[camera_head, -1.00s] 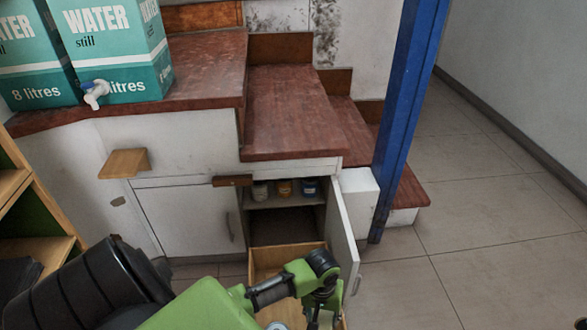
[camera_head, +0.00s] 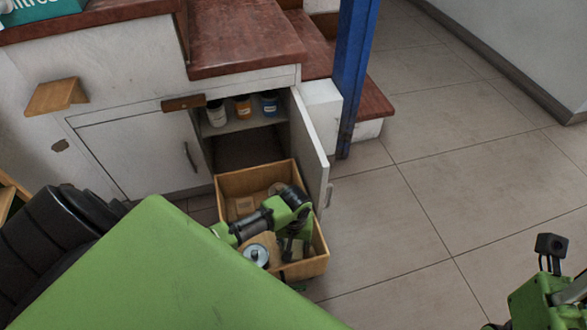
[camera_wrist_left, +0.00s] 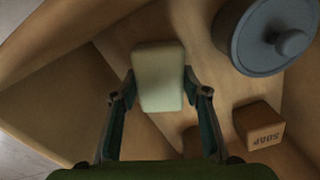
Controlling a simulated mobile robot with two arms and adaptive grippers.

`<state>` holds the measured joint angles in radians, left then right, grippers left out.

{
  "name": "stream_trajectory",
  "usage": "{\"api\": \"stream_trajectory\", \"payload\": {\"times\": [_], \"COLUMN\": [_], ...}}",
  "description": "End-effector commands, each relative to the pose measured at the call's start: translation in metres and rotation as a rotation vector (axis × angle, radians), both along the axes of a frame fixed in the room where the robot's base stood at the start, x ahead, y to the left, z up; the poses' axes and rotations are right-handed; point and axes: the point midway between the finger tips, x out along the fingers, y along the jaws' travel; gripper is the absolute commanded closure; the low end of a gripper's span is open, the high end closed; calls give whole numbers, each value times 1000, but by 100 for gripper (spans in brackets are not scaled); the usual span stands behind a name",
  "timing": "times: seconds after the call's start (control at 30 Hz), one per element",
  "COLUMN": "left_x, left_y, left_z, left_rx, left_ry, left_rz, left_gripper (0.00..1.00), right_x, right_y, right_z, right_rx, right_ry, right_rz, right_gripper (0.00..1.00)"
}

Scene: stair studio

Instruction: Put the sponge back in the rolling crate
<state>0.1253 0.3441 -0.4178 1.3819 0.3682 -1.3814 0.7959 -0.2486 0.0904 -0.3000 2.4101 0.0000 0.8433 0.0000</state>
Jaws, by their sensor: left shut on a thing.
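The rolling crate (camera_head: 307,268) is an open wooden box on the floor in front of the open cupboard. My left gripper (camera_head: 290,244) reaches down into it. In the left wrist view, the gripper (camera_wrist_left: 160,92) is shut on a pale, yellowish sponge (camera_wrist_left: 160,65), one finger at each side. The crate's wooden wall (camera_wrist_left: 60,108) shows around it. I cannot tell whether the sponge touches the crate's floor. In the head view the arm hides the sponge. Part of my right arm shows at the lower right; its fingers are out of sight.
A pot with a round grey lid (camera_head: 256,255) stands in the crate, and it shows in the left wrist view (camera_wrist_left: 250,50) beside a soap block (camera_wrist_left: 258,125). The open cupboard door (camera_head: 309,150) stands close to the crate's right. Jars (camera_head: 243,107) stand on the shelf. Floor at right is clear.

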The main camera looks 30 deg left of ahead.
Motion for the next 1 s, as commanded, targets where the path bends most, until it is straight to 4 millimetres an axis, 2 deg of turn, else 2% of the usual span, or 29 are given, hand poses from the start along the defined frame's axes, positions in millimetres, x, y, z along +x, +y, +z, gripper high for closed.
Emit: {"api": "stream_trajectory", "payload": {"times": [0.03, 0.1, 0.47, 0.5, 0.57, 0.87, 1.0], "left_x": [1, 1, 1, 1, 1, 0, 1], "left_y": [0, 0, 0, 0, 0, 0, 0], "left_z": [-9, -13, -14, -14, -14, -14, -6], "left_rx": [0, -1, 0, 0, 0, 0, -1], "left_ry": [-1, -3, -1, -1, -1, -1, -3], "left_rz": [0, 0, 0, 0, 0, 0, 0], "left_gripper": [75, 75, 75, 53, 41, 41, 41], "right_x": [0, 0, 1, 1, 1, 1, 1], "right_y": [0, 1, 1, 1, 1, 1, 1], "right_z": [-2, 1, 4, 4, 4, 3, 8], "right_rx": [-1, -2, -3, -3, -3, -3, -2], "right_ry": [-15, -25, -25, -25, -25, -24, -27], "right_rz": [-1, -1, -1, -1, -1, -1, -1], "right_gripper": [64, 64, 64, 64, 64, 64, 64]}}
